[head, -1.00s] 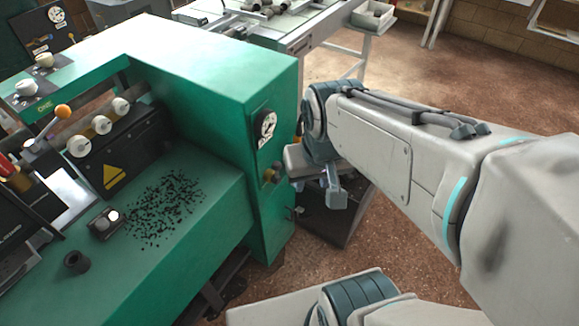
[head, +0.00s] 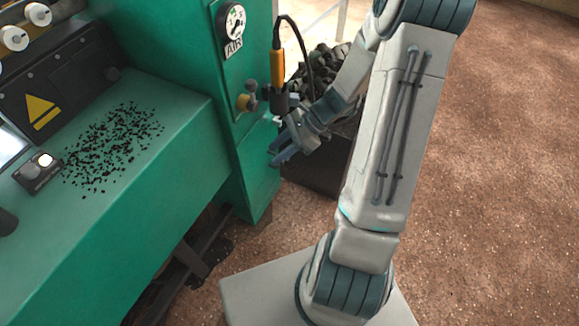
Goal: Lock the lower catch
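I cannot make out a clear lower catch. A small pale fitting (head: 277,121) sits on the right edge of the green machine (head: 255,170), below a brass-coloured knob (head: 246,102); I cannot tell whether it is a catch. My gripper (head: 277,152) is beside this edge, a little below the fitting, with its blue-grey fingers pointing left toward the machine. The fingers are small in view, and I cannot tell whether they touch the machine or how far apart they are. No held object shows between them.
An orange-handled tool (head: 278,68) with a black cable hangs just above my gripper. An AIR gauge (head: 233,22) is on the machine's end face. Behind my gripper stands a dark bin (head: 318,172) heaped with dark pieces. Open brown floor (head: 500,180) lies to the right.

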